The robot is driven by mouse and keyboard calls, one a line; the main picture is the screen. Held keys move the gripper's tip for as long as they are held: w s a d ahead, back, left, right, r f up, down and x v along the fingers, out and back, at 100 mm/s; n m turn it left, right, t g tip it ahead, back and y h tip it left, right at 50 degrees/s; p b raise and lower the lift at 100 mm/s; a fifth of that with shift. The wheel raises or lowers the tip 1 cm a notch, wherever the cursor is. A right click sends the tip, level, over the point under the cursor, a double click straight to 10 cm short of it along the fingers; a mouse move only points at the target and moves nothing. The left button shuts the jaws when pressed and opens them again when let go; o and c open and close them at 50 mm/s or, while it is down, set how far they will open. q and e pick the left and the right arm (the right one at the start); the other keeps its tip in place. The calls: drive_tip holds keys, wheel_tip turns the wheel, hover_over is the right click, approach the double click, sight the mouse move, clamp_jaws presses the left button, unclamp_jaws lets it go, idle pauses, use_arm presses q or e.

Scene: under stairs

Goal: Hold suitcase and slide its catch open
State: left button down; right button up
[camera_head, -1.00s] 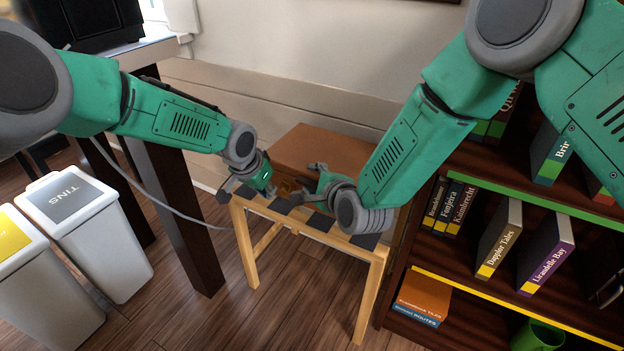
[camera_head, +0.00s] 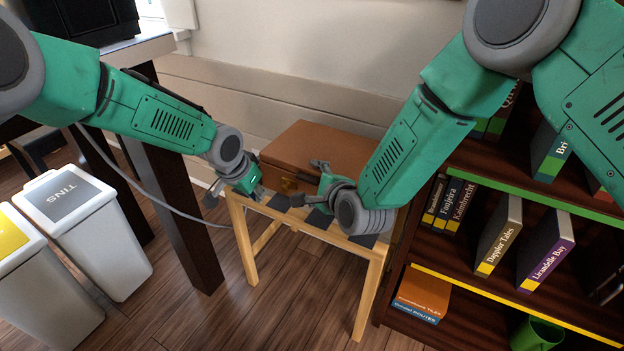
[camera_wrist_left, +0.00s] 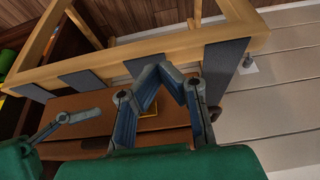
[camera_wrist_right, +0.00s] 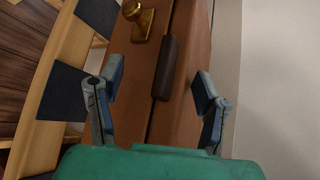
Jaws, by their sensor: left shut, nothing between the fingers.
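The brown suitcase (camera_head: 320,147) lies on a small wooden stand. Its brass catch (camera_head: 289,185) is on the front face, and it also shows in the right wrist view (camera_wrist_right: 141,21). A dark handle (camera_wrist_right: 168,68) sits beside the catch. My left gripper (camera_head: 257,190) is shut and empty, left of the catch and apart from it. Its fingertips (camera_wrist_left: 166,76) meet in the left wrist view, partly covering the brass. My right gripper (camera_head: 309,182) is open at the suitcase front. Its fingers (camera_wrist_right: 160,82) stand wide on either side of the handle, without visible contact.
The wooden stand (camera_head: 375,268) has dark straps and a frame rail close below both grippers. A bookshelf (camera_head: 470,270) stands close on the right. A dark table leg (camera_head: 178,200) and white bins (camera_head: 90,235) are left. The wall is behind the suitcase.

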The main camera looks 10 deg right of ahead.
drive_tip(key=shift+r, duration=0.15)
